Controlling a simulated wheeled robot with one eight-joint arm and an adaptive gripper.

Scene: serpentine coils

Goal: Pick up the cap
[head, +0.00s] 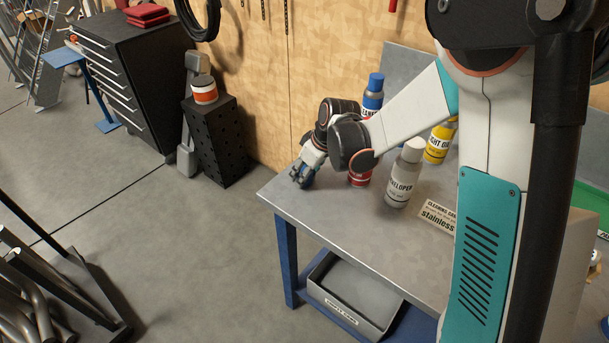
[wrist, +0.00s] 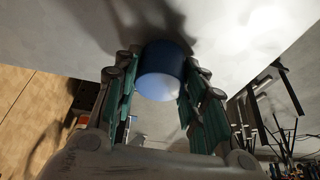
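The cap (wrist: 162,70) is a dark blue cylinder with a pale lit end, set between my gripper's fingers in the wrist view. In the head view it shows only as a bit of blue (head: 309,181) beside the fingers. My gripper (head: 301,177) is low over the far left corner of the grey workbench (head: 305,208). In the wrist view the teal-padded fingers of my gripper (wrist: 162,85) stand on both sides of the cap, very near its walls. I cannot tell whether they touch it.
A red container (head: 360,179) stands just behind my wrist. A blue-capped bottle (head: 373,95), a grey developer bottle (head: 404,175) and a yellow bottle (head: 438,143) stand on the bench. A stainless cleaning sign (head: 437,216) lies nearby. The bench's front left is clear.

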